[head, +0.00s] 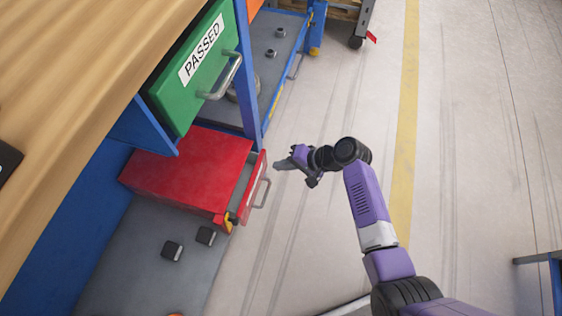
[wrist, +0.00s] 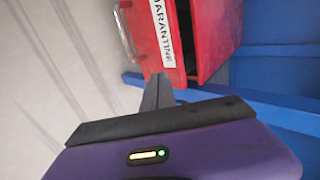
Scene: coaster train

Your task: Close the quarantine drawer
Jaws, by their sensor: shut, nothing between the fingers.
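The red quarantine drawer (head: 255,190) stands partly open at the front of its red housing (head: 190,170), under the workbench. Its front has a metal bar handle (head: 262,193). In the wrist view, the drawer front (wrist: 158,38) bears a white "QUARANTINE" label (wrist: 162,30), and a dark gap shows between the front and the red housing (wrist: 215,35). My gripper (head: 280,165) is shut and empty, close to the drawer front's far end in the head view. In the wrist view, its fingertips (wrist: 157,82) are near the label's lower end; I cannot tell whether they touch.
A green drawer (head: 195,75) labelled "PASSED" with a metal handle sits above and beyond. Blue bench posts (head: 247,75) stand close by. Two small dark blocks (head: 172,250) lie on the grey lower shelf (head: 135,255).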

